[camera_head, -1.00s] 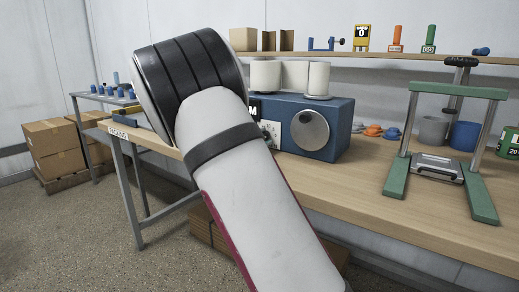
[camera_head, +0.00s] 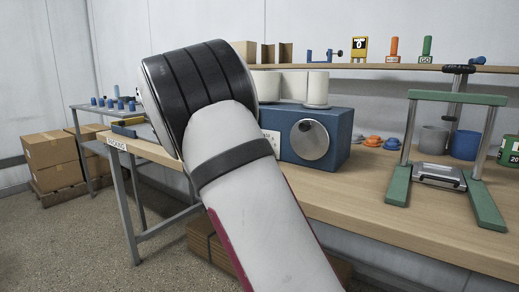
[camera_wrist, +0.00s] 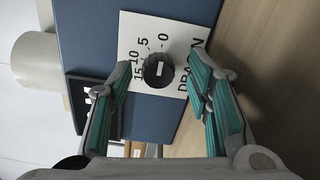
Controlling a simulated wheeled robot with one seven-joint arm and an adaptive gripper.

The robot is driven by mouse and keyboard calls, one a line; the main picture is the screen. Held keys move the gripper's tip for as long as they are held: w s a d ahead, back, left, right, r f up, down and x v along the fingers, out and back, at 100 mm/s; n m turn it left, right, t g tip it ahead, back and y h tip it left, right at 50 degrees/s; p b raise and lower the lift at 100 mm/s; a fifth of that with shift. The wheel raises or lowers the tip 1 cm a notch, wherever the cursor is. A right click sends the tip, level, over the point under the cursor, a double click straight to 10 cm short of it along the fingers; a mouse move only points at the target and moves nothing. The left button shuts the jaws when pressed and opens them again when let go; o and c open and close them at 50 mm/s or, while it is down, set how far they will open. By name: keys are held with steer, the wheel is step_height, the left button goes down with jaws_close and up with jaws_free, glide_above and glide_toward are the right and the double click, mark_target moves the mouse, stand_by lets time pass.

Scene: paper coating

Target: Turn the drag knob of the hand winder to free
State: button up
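The hand winder is a blue box (camera_head: 340,140) with a round silver disc on its front, standing on the bench. My arm hides its left part in the head view. In the wrist view, its blue face (camera_wrist: 85,30) carries a white label (camera_wrist: 188,22) reading "DRAG N" with 0, 5, 10 and 15. The round dark drag knob (camera_wrist: 153,80) sits on this label and bears a small white mark; I cannot tell exactly which number it points at. My gripper (camera_wrist: 160,70) is open, its teal-padded fingers on either side of the knob with gaps visible. Contact is not visible.
The wooden bench (camera_head: 370,205) runs along the wall. White rolls (camera_head: 317,88) stand on or behind the winder. Right of it are orange pieces (camera_head: 373,140), a green frame (camera_head: 397,180) and cups (camera_head: 465,145). A black switch panel (camera_wrist: 80,100) lies beside the label.

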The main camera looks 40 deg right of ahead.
steer(key=v, duration=1.2)
steer(key=shift+a, duration=0.1)
stand_by(0.4)
